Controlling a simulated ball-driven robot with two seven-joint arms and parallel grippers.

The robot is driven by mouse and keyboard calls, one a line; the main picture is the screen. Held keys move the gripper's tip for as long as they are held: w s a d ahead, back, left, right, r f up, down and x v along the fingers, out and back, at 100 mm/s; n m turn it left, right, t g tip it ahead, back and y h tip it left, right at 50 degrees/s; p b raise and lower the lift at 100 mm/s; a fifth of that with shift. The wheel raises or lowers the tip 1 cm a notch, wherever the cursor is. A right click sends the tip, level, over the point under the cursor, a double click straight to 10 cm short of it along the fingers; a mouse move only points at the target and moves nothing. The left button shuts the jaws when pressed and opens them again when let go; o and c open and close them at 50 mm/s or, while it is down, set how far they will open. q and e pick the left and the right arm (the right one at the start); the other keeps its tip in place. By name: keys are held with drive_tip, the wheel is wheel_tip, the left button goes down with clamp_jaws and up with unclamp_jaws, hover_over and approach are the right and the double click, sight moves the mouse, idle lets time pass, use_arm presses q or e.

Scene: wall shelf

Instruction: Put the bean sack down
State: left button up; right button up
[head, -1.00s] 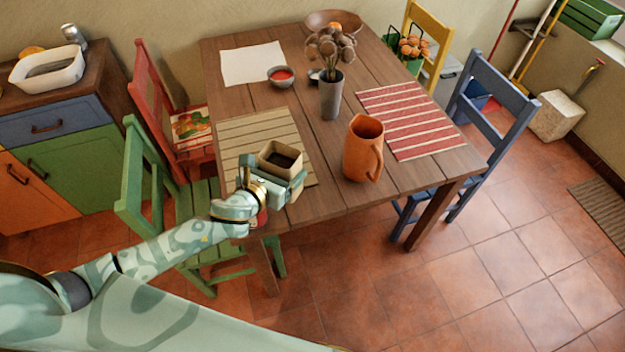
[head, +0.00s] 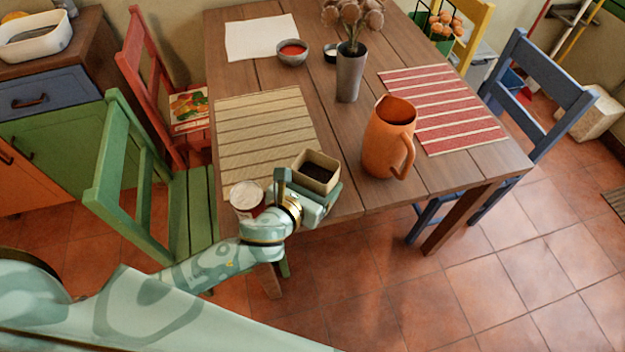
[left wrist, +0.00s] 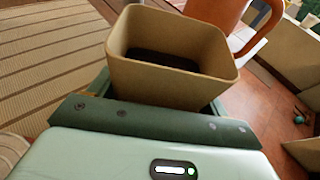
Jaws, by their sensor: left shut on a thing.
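The bean sack (head: 316,172) looks like a tan, square, open-topped container with dark contents. It is upright at the front edge of the wooden table (head: 345,206), near the front right corner of the beige striped placemat (head: 262,130). My left gripper (head: 305,190) is shut on it from the front left. In the left wrist view the sack (left wrist: 170,75) sits between the jaws, with its dark inside showing. Its bottom is hidden, so I cannot tell whether it touches the table. My right gripper is not in view.
An orange jug (head: 388,140) stands right of the sack. A can with a pale top (head: 246,196) stands at the table edge, left of my gripper. A grey vase (head: 349,75) with dried flowers is behind. The beige placemat is mostly bare. A green chair (head: 195,210) is at left.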

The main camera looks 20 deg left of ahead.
use_arm(q)
drive_tip(key=o, duration=0.9)
drive_tip(key=shift+s+f, duration=0.1)
drive_tip(key=shift+f, duration=0.1)
drive_tip(key=o, duration=0.4)
drive_tip(key=shift+s+r, duration=0.15)
drive_tip(key=shift+s, duration=0.05)
drive_tip(key=shift+p+v, duration=1.4)
drive_tip(key=shift+v, duration=4.3)
drive_tip(key=shift+a, duration=0.1)
